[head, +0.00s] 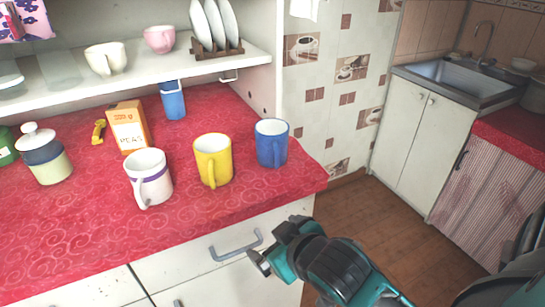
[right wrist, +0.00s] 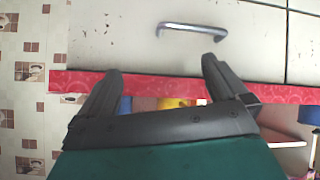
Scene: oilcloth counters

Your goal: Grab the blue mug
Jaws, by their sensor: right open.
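The blue mug (head: 271,145) stands upright on the red counter (head: 90,220), near its right end, with its handle toward me. A small part of the blue mug (right wrist: 124,104) shows past the counter edge in the right wrist view, mostly hidden by my gripper. My right gripper (head: 273,246) is open and empty. It is in front of the counter and apart from the mug, nearer to me. In the right wrist view its two fingers (right wrist: 160,70) are spread wide. My left gripper is not in view.
A yellow mug (head: 213,161) stands just left of the blue one, then a white mug with a purple band (head: 150,178). Behind are an orange box (head: 129,128) and a blue container (head: 173,103). A drawer handle (head: 235,246) juts out below the counter edge.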

